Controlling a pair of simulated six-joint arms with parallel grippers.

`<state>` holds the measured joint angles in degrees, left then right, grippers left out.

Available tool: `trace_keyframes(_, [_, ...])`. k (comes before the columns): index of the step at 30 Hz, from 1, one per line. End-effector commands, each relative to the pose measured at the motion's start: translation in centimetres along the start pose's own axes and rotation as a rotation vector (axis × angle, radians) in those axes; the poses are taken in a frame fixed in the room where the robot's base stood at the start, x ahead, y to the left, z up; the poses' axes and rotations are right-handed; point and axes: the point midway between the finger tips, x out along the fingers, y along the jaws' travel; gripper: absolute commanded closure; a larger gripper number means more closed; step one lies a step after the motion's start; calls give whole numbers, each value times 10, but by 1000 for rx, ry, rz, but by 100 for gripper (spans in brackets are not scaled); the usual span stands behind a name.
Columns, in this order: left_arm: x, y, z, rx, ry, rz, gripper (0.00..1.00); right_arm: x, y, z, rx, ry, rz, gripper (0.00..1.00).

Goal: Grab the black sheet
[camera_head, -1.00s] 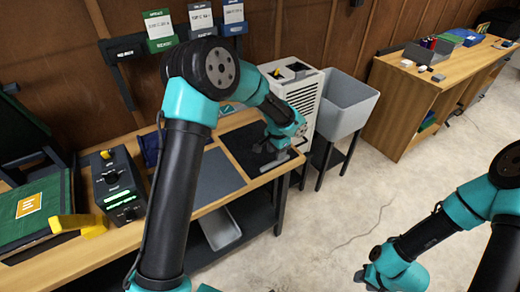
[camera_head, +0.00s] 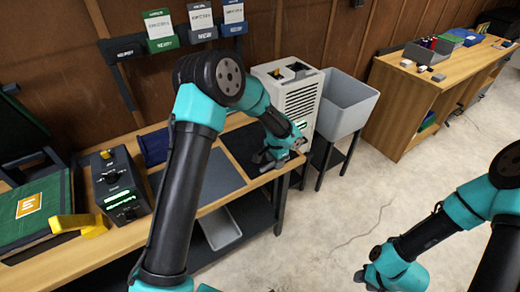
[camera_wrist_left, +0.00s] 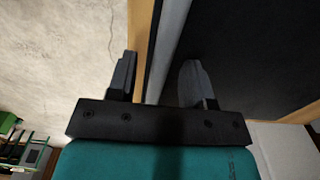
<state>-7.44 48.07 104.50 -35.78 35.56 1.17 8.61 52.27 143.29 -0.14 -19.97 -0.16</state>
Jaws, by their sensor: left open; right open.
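The black sheet (camera_head: 241,147) lies on the right end of the wooden workbench (camera_head: 135,233), partly hidden by my left arm. It fills much of the right side of the left wrist view (camera_wrist_left: 255,50). My left gripper (camera_head: 273,163) is low at the sheet's front right part. In the left wrist view my left gripper (camera_wrist_left: 158,80) is open. One finger is over the sheet and the other is on the floor side of the bench edge; a grey strip shows between them. I cannot tell whether they touch. My right gripper (camera_head: 372,279) is over the floor, its fingers barely visible.
A grey mat (camera_head: 215,180) lies left of the black sheet. A dark box with a yellow knob (camera_head: 117,185) and a dark blue cloth (camera_head: 153,147) are further left. A white vented unit (camera_head: 295,97) and a grey bin (camera_head: 347,105) stand right. The floor (camera_head: 340,210) ahead is open.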

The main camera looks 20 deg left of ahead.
Motion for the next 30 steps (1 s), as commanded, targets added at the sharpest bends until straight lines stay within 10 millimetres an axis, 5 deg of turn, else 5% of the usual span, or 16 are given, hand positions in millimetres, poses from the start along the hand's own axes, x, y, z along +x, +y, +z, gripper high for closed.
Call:
trace_keyframes(6, [0,0,0,0,0,0,55,0,0,0,0,0,0,57])
trace_keyframes(20, [0,0,0,0,0,0,99,0,0,0,0,0,0,57])
trace_keyframes(30, [-1,0,0,0,0,0,100,0,0,0,0,0,0,57])
